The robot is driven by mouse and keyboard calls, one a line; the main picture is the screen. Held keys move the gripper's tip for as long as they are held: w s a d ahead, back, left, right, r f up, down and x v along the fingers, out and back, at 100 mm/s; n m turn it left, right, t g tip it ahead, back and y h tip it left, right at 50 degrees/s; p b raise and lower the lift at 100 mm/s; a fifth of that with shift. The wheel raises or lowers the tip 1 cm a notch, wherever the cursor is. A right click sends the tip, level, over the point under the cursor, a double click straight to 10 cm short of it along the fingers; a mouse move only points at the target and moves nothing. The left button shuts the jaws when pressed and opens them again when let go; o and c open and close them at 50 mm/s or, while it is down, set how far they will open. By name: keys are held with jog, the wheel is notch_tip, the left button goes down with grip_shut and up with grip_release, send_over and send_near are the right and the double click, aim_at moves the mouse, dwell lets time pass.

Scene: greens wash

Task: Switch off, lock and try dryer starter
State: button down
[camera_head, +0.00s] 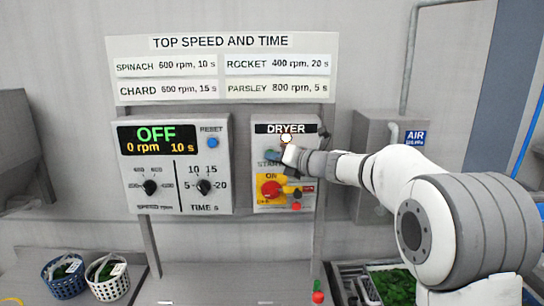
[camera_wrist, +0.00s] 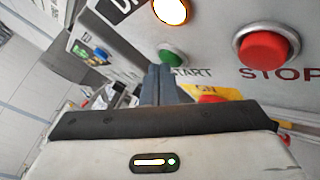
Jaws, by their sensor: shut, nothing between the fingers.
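The dryer starter (camera_head: 308,140) is a grey box with a lit lamp (camera_head: 286,138), also bright in the wrist view (camera_wrist: 171,10). Its red rotary switch (camera_head: 270,190) sits on a yellow plate marked ON and OFF; I cannot tell its setting surely. My gripper (camera_head: 288,158) is shut and empty at the box front. In the wrist view its fingertips (camera_wrist: 160,72) are by the green START button (camera_wrist: 172,55); I cannot tell whether they touch it. The red STOP button (camera_wrist: 265,47) is right of them; my gripper hides it in the head view.
Left is a control panel (camera_head: 222,125) reading OFF, 0 rpm, 10 s. A small red item (camera_head: 296,206) is low on the starter. A red and green item (camera_head: 318,297) is below. Two baskets of greens (camera_head: 65,285) stand lower left. An AIR box (camera_head: 365,200) stands right.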

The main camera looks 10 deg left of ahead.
jog(key=shift+s+d, duration=0.2)
jog(key=shift+s, duration=0.5)
jog(key=shift+b, duration=0.3)
jog(key=s+b, duration=0.1)
jog(key=s, duration=0.1)
jog(key=s+d, duration=0.1)
jog(key=s, duration=0.1)
jog(key=shift+s+d+b, duration=0.15)
jog(key=shift+s+b, duration=0.25)
jog(key=s+d+f+n+g+h, duration=0.1)
jog(key=s+d+f+n+h, duration=0.3)
jog(key=s+d+f+n, duration=0.3)
jog(key=s+d+f+n+g+h+b, duration=0.1)
jog(key=s+d+f+n+h, duration=0.4)
jog(key=s+d+n, duration=0.7)
jog(key=s+d+f+n+g+h, duration=0.2)
jog(key=s+d+f+n+h, duration=0.3)
jog(key=s+d+f+n, duration=0.3)
jog(key=s+d+n, duration=0.2)
jog(key=s+n, duration=0.2)
jog(key=s, duration=0.1)
jog(key=shift+s+d+f+n+g, duration=0.3)
jog(key=shift+d+g, duration=0.05)
jog(key=shift+g, duration=0.05)
